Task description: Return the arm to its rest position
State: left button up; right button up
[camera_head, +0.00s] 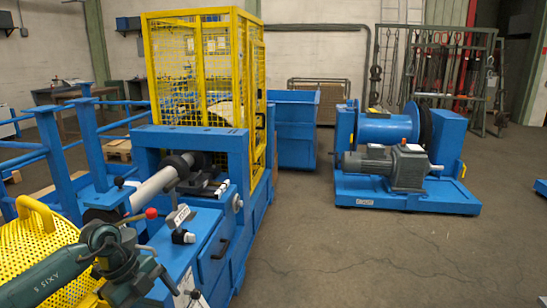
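A dark green arm (55,272) with lettering on it comes in from the lower left; it appears to be my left arm. Its end, with my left gripper (135,272), is low in front of the blue machine (205,258), beside a lever with a red knob (151,213). The fingers are small and cluttered against the machine, so I cannot tell whether they are open or shut, or whether they touch anything. I see no object clearly held. My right arm and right gripper are not in view.
A yellow perforated guard (40,250) lies close to the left arm. A yellow mesh cage (200,75) stands on the machine behind. A blue bin (292,130) and a blue motor-driven winch (405,190) stand farther off. The grey floor (370,255) at right is clear.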

pick_arm(q)
jog(key=s+d+r+n+t+h, duration=0.15)
jog(key=d+h, duration=0.25)
jog(key=d, duration=0.4)
jog(key=s+d+t+h, duration=0.2)
jog(key=d+t+h, duration=0.15)
jog(key=d, duration=0.35)
jog(key=s+d+r+n+t+h, duration=0.1)
jog(key=s+d+t+h, duration=0.1)
jog(key=d+h, duration=0.45)
jog(key=s+a+f+n+t+y+p, duration=0.1)
jog(key=s+a+f+n+t+y, duration=0.2)
jog(key=s+f+n+y, duration=1)
notch_tip(320, 180, down, 2)
jog(key=a+n+y, duration=0.2)
jog(key=a+n, duration=0.1)
jog(key=shift+s+n, duration=0.3)
jog(key=shift+n, duration=0.05)
